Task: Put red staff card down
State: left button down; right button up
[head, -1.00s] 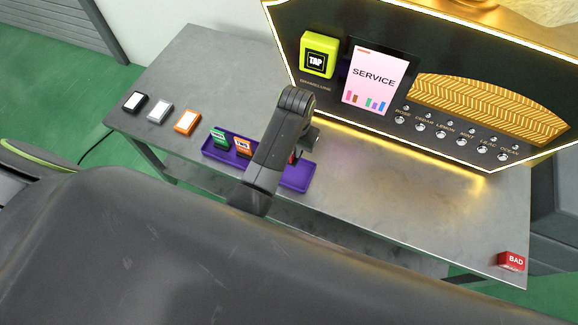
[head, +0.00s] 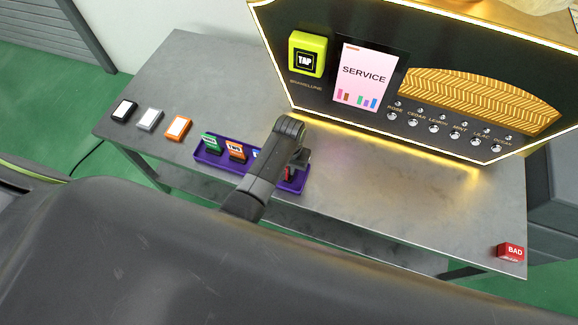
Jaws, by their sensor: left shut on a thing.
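My left gripper (head: 294,168) is shut on the red staff card (head: 288,174) at the right end of the purple tray (head: 297,186). Only a small red part of the card shows; my own arm and gripper hide the rest. I cannot tell whether the card touches the tray floor. A green card (head: 212,143), an orange card (head: 237,151) and a partly hidden blue card (head: 256,154) stand in the tray to the left. My right gripper is not in view.
Black (head: 123,110), grey (head: 150,119) and orange (head: 177,127) blocks sit on the table's left. The vending machine with its lime TAP reader (head: 307,54) and SERVICE screen (head: 366,75) stands behind. A red BAD block (head: 511,252) is at the right. The table's middle is clear.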

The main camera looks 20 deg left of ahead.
pick_arm(q)
jog(key=c, duration=2)
grip_release()
jog(key=shift+f, duration=0.15)
jog(key=o, duration=0.4)
jog(key=shift+o, duration=0.2)
notch_tip(320, 180, up, 12)
jog(key=shift+r+p, duration=0.2)
jog(key=shift+p, duration=0.5)
